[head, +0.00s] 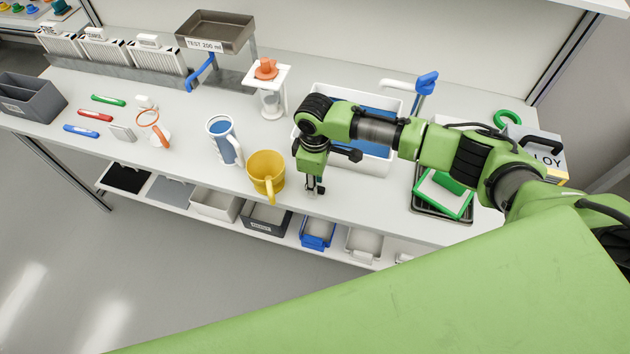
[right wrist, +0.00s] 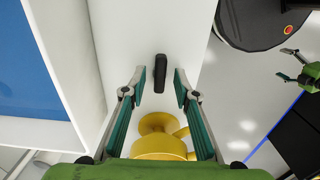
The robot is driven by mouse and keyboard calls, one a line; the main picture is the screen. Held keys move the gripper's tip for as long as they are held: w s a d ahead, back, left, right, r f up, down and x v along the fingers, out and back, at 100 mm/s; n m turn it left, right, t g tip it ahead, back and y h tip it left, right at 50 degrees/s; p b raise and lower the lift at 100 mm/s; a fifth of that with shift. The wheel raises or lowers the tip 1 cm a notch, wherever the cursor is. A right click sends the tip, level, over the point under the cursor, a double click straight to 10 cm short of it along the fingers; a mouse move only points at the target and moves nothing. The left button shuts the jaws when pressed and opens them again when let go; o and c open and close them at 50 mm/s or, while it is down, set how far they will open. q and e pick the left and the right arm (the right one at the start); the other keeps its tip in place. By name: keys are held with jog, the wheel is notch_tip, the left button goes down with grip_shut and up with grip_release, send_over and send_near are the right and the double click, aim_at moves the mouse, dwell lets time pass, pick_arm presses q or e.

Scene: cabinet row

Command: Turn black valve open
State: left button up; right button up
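A black bar-shaped valve handle (right wrist: 161,73) shows in the right wrist view against a white surface, centred in the gap between my right gripper's fingertips. My right gripper (right wrist: 160,80) is open, with one finger on each side of the handle and no visible contact. In the head view my right gripper (head: 314,190) points down at the front of the bench, right of the yellow mug. I cannot clearly tell the handle apart from the gripper there. My left gripper (right wrist: 287,66) shows small at the right wrist view's right edge, its fingers apart.
The yellow mug (head: 266,170) stands close beside my right gripper. A white basin (head: 374,168) with blue inside lies behind it, under my arm. A blue-and-white mug (head: 222,138) stands further left. Bins, including a blue one (head: 317,236), sit on the lower shelf.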

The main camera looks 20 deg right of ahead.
jog(key=shift+f, duration=0.2)
grip_shut()
